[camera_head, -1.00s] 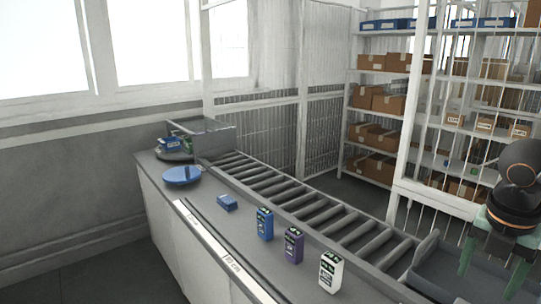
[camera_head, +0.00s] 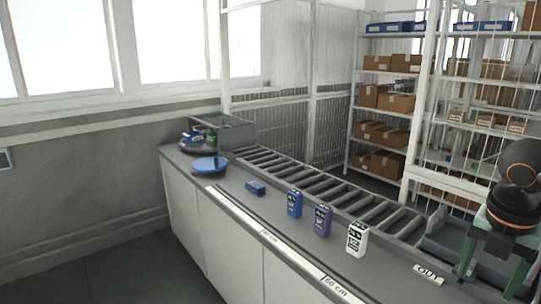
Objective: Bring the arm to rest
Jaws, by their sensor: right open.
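My right gripper (camera_head: 493,268) is at the right edge of the head view, pointing down, with two green fingers apart and nothing seen between them. It is over or in front of the grey tray at the conveyor's near end; I cannot tell how high. My right arm's dark links show above it. My left gripper is not in view.
A counter (camera_head: 240,210) holds a blue box (camera_head: 294,204), a purple box (camera_head: 322,220), a white box (camera_head: 357,239), a small blue block (camera_head: 255,188) and a blue disc (camera_head: 209,165). A roller conveyor (camera_head: 320,184) runs behind them. A grey tray (camera_head: 450,246) lies near my gripper.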

